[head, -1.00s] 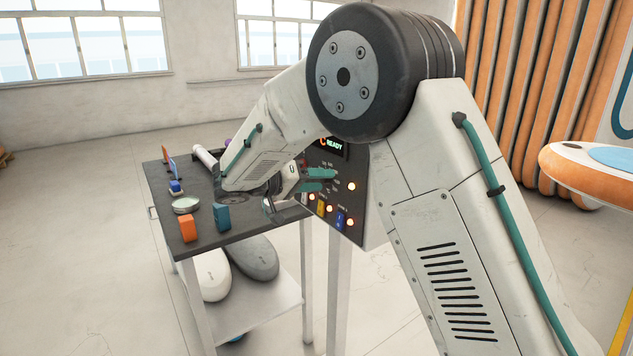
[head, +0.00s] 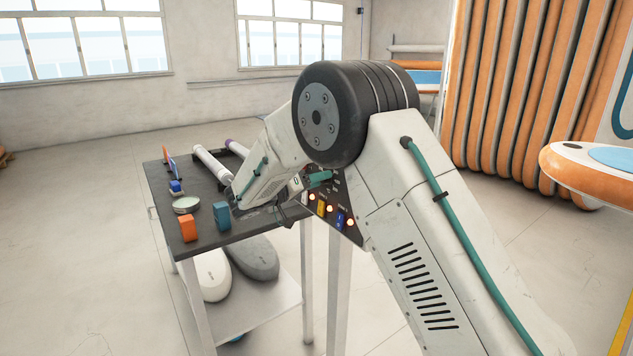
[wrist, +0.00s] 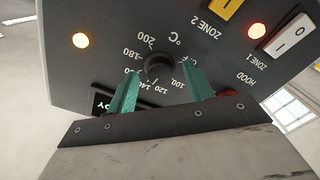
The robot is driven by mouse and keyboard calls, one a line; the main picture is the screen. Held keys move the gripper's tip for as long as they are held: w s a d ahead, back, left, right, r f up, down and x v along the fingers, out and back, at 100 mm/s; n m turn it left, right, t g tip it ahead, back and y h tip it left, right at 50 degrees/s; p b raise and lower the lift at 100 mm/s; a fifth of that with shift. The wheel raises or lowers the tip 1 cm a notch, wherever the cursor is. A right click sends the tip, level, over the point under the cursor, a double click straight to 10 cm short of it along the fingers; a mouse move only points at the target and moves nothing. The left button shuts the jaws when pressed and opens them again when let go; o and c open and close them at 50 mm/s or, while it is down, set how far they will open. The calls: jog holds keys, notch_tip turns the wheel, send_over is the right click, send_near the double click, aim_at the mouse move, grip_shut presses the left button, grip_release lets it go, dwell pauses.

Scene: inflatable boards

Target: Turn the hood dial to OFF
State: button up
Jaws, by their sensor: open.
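In the wrist view the control panel (wrist: 100,45) appears upside down. A black round dial (wrist: 158,67) sits on it, ringed by temperature numbers and a °C mark; its pointer direction is unclear. In the head view my gripper (head: 319,179) is at the panel (head: 347,228), and my arm hides the dial.
The dark-topped cart (head: 222,241) holds an orange block (head: 187,228), a teal block (head: 221,215), a round dish (head: 186,204) and a white roll (head: 212,164). Lit lamps and yellow (head: 320,208) and blue (head: 340,219) switches sit on the panel's lower part. Open floor lies left.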

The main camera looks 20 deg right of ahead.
jog(key=c, duration=1)
jog(key=shift+n, duration=0.3)
jog(key=shift+n, duration=13.6)
